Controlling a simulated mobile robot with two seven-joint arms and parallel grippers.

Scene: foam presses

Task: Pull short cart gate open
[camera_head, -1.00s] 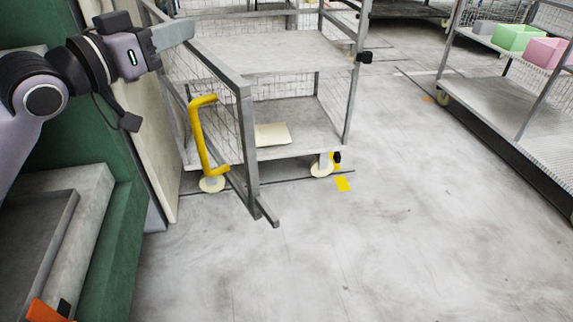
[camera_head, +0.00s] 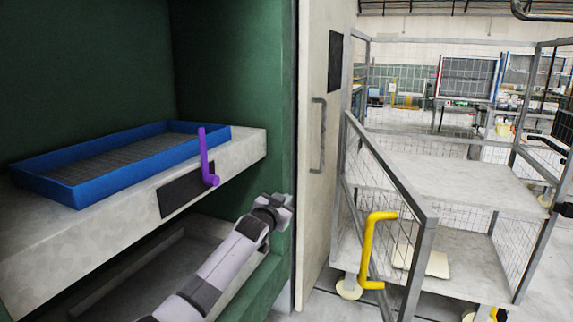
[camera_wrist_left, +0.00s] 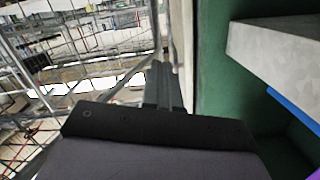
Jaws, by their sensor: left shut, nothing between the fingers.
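The short cart gate (camera_head: 402,228) is a grey metal frame with wire mesh and a yellow handle (camera_head: 368,250). It stands swung out from the front of the cart (camera_head: 455,180), angled toward me, with its hinge side at the left. My left gripper (camera_head: 284,203) is in front of the green press, left of the gate and apart from the handle. It is shut and empty. In the left wrist view the closed fingers (camera_wrist_left: 165,85) point past a pale panel edge, with wire mesh to their left. My right gripper is not in view.
A green press (camera_head: 277,130) stands at left with a blue tray (camera_head: 70,190) and a purple handle (camera_head: 208,160). Its pale door (camera_head: 318,190) with a grey handle stands between my arm and the cart. A pale flat piece (camera_head: 437,264) lies on the lower shelf.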

